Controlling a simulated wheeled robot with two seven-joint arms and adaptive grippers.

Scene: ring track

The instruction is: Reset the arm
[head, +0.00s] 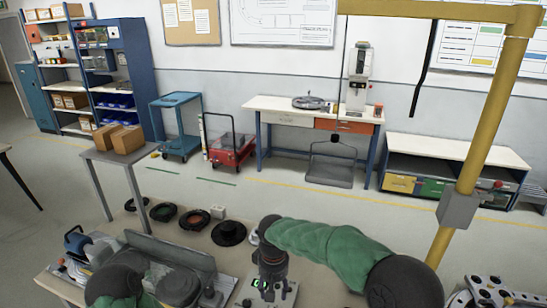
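My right arm, in a green sleeve, comes in from the lower right of the head view and bends down at a dark wrist. My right gripper (266,280) hangs below it, dark against a grey plate (286,298) at the table's front; a small green light shows there. Its fingers are too small and dark to tell open from shut, and I see no held object clearly. My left arm shows only as a dark rounded link with a bit of green sleeve at the bottom left. I cannot make out its gripper.
The near table (315,285) carries a black disc (229,233), a reddish round part (194,219), a green round part (163,212) and a grey panel (170,255). A yellow post (485,140) rises at right. Metal parts (495,295) lie at lower right.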

